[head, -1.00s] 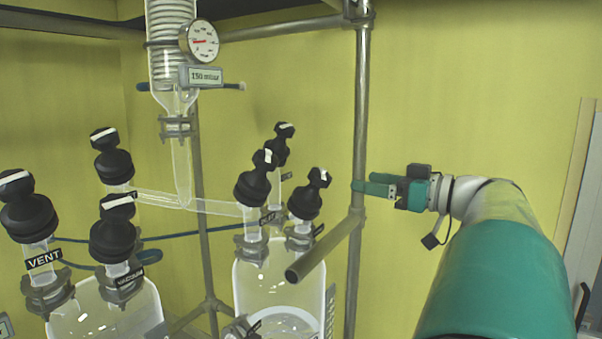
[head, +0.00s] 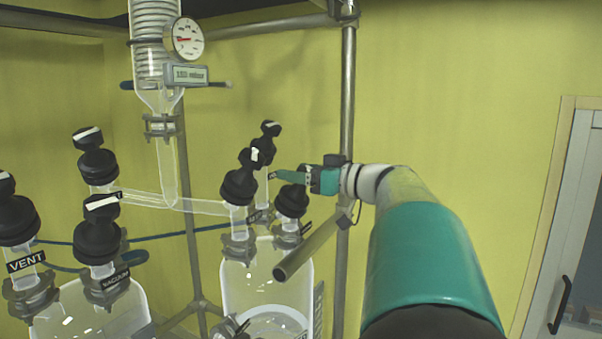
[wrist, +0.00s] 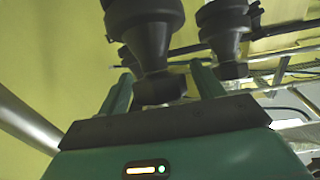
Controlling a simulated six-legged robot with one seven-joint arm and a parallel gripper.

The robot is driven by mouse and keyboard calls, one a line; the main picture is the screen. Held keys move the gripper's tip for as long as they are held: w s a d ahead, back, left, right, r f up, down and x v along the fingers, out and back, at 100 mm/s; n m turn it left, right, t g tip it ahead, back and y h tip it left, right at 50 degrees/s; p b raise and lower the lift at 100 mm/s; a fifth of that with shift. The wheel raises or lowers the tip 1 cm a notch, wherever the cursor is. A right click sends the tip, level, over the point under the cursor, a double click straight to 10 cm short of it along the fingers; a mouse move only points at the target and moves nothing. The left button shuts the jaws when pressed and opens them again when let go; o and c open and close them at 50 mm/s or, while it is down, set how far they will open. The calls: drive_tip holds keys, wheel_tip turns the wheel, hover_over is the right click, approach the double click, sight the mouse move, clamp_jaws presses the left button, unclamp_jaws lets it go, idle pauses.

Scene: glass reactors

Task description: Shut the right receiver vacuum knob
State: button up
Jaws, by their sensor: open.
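The right receiver (head: 240,290) is a clear glass vessel with several black knobs on its top. Its front right knob (head: 291,203) has a small dark tag (head: 307,228) too small to read; I cannot confirm it is the vacuum knob. My gripper (head: 282,176) is at the top of this knob and hides its upper part. In the wrist view my gripper (wrist: 163,80) is open, one finger on each side of a black knob (wrist: 147,45). I cannot tell whether the fingers touch it.
Two more black knobs, front left (head: 238,187) and rear (head: 266,147), stand close by. A grey pipe end (head: 312,248) juts out below my gripper, beside a vertical post (head: 346,120). The left receiver (head: 85,310) has knobs tagged VENT and VACUUM.

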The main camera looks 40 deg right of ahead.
drive_tip(key=c, duration=1)
drive_tip(key=shift+m+h, duration=0.4)
drive_tip(key=shift+m, duration=0.1)
drive_tip(key=m+h, duration=0.4)
drive_tip(key=shift+d+m+h, duration=0.1)
drive_tip(key=shift+m+h, duration=0.3)
drive_tip(key=m+g+h, duration=0.1)
drive_tip(key=m+h, duration=0.2)
drive_tip(key=d+m+g+h, duration=0.1)
drive_tip(key=m+g+h, duration=0.1)
drive_tip(key=m+h, duration=0.1)
drive_tip(key=shift+s+f+m, duration=0.1)
drive_tip(key=shift+s+m, duration=0.05)
drive_tip(key=shift+m, duration=0.35)
drive_tip(key=shift+s+d+f+m+g+h, duration=0.15)
drive_tip(key=shift+m+g+h, duration=0.55)
drive_tip(key=shift+m+g, duration=0.45)
drive_tip(key=shift+s+d+m+g+h, duration=0.1)
drive_tip(key=shift+m+g+h, duration=0.6)
drive_tip(key=shift+m+g, duration=0.4)
drive_tip(key=shift+s+f+m+g+h, duration=0.1)
drive_tip(key=shift+f+m+g+h, duration=0.05)
drive_tip(key=shift+m+g, duration=0.95)
drive_tip(key=shift+f+m+g+h, duration=0.1)
drive_tip(key=shift+m+g+h, duration=0.05)
drive_tip(key=shift+m+g, duration=0.9)
drive_tip(key=shift+m, duration=0.3)
